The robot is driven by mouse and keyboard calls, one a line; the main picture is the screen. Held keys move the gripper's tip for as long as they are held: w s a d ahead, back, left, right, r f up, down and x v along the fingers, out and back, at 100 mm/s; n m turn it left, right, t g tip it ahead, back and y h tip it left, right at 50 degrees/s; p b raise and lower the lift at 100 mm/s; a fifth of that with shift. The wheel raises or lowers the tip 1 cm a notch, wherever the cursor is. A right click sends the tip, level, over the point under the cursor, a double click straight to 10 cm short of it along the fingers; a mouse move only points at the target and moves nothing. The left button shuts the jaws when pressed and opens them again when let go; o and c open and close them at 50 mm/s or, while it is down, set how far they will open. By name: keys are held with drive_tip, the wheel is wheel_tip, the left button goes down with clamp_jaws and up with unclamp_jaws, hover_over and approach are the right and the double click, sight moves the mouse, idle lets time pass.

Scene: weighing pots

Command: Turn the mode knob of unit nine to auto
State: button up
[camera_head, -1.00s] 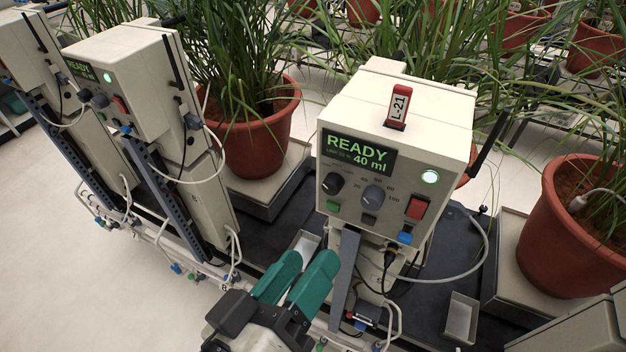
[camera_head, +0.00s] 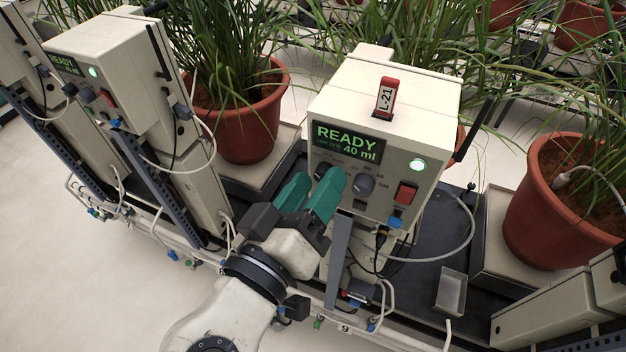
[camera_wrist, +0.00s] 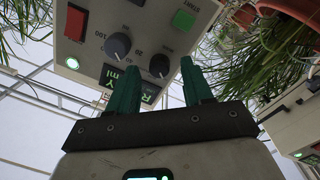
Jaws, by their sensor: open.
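The unit with the red L-21 tag (camera_head: 385,98) stands above a small 9 label (camera_head: 345,327) on the rail. Its front panel has a black knob (camera_head: 321,171) on the left and a grey knob (camera_head: 362,185) to its right. The grey knob (camera_wrist: 117,45) has a number scale; the labels of the black knob (camera_wrist: 159,66) are unreadable, and so is its setting. My gripper (camera_head: 318,178) is open, its green fingers pointing at the panel. In the wrist view the black knob appears between the fingertips; whether they touch it I cannot tell.
The lit display (camera_head: 348,143) reads READY 40 ml. A red switch (camera_head: 405,193) and a green button (camera_wrist: 183,20) are on the same panel. A grey upright post (camera_head: 337,262) stands just right of my wrist. Potted plants (camera_head: 245,120) stand beside the unit.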

drive_tip(key=shift+w, duration=0.1)
drive_tip(key=shift+c, duration=0.3)
clamp_jaws()
drive_tip(key=shift+f+b, duration=0.15)
drive_tip(key=shift+b, duration=0.35)
drive_tip(key=m+b, duration=0.9)
drive_tip(key=b, duration=0.4)
drive_tip(key=shift+d+y, duration=0.1)
drive_tip(key=shift+y, duration=0.3)
drive_tip(key=shift+r+m, duration=0.2)
drive_tip(key=shift+m, duration=0.1)
